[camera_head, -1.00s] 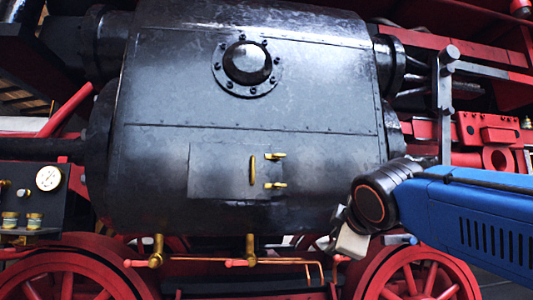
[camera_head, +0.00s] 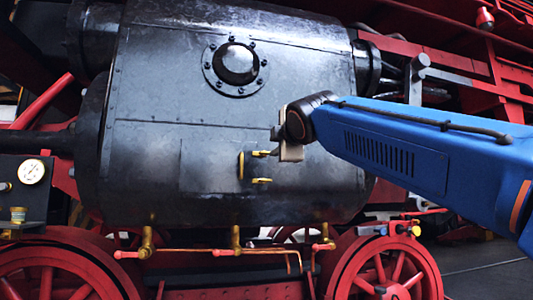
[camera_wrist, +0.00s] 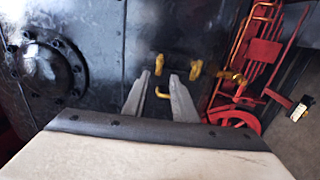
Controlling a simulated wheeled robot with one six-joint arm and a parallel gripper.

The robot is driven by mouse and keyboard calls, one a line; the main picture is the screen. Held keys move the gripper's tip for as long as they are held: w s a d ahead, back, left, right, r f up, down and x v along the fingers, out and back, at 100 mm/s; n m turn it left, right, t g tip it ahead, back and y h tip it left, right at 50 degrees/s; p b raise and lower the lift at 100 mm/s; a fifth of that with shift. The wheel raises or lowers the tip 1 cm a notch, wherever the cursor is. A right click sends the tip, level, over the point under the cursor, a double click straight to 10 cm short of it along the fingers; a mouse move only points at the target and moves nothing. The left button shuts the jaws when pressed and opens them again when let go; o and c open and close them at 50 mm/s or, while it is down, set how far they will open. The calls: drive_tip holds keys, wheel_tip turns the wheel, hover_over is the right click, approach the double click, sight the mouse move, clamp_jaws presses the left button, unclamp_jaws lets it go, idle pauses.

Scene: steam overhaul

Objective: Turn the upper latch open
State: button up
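The upper latch (camera_head: 260,153) is a small brass piece on a rectangular panel of the black boiler, its bar lying roughly horizontal. In the wrist view the upper latch (camera_wrist: 159,64) shows between and just beyond my fingertips. The lower latch (camera_head: 261,181) sits below it and also shows in the wrist view (camera_wrist: 195,69), beside one finger. My gripper (camera_wrist: 160,76) is open, with its two grey fingers apart and nothing clearly held. In the head view my gripper (camera_head: 276,142) is at the right of the upper latch. I cannot tell whether they touch.
A vertical brass handle (camera_head: 241,165) stands left of the latches. A round bolted dome (camera_head: 236,64) protrudes above. Copper pipes and brass valves (camera_head: 236,237) run below the boiler, above red wheels (camera_head: 385,275). A pressure gauge (camera_head: 31,172) is at far left.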

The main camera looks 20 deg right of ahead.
sight(266, 152)
drive_tip(key=w, duration=1)
drive_tip(key=shift+w, duration=0.25)
clamp_jaws()
